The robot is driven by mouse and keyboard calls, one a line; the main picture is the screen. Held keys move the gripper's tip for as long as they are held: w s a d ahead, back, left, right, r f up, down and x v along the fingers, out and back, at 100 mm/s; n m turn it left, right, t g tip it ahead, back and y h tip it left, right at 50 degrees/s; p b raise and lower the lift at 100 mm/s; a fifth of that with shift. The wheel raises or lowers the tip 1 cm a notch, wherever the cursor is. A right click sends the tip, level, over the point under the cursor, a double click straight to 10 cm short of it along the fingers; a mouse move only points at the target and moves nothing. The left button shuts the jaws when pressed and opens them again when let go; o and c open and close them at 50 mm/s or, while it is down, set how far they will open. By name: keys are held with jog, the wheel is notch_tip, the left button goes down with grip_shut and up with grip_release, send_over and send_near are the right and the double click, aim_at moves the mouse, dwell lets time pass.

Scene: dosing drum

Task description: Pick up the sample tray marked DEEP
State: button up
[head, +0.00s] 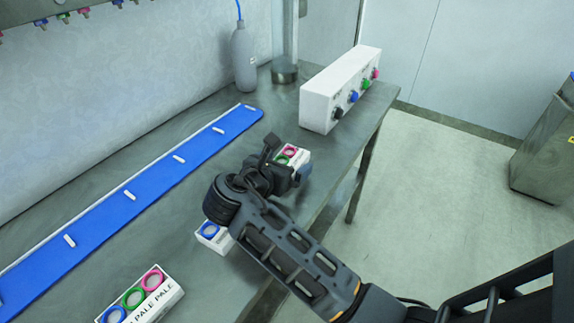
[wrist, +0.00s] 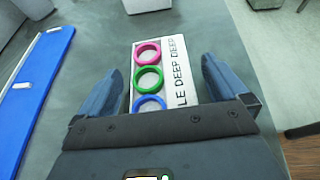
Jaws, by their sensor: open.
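A white sample tray (wrist: 172,62) lies ahead of my gripper (wrist: 161,72) in the wrist view. It has pink, green and blue rings. Its side lettering reads "LE DEEP DEEP", and the near end is hidden by my gripper. My gripper is open, with one finger on each side of the tray; I cannot tell if either touches it. In the head view this tray (head: 304,155) shows its pink and green rings beyond my gripper (head: 287,172). The rest is hidden.
A second tray (head: 216,243) is mostly hidden under my arm. A third tray (head: 163,298), marked PALE, lies at the front. A blue strip (head: 150,180) runs along the left. A white box with knobs (head: 330,85) and a grey bottle (head: 244,60) stand at the back.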

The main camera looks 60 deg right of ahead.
jog(key=shift+d+f, duration=0.1)
jog(key=shift+d, duration=0.05)
jog(key=c, duration=1.1)
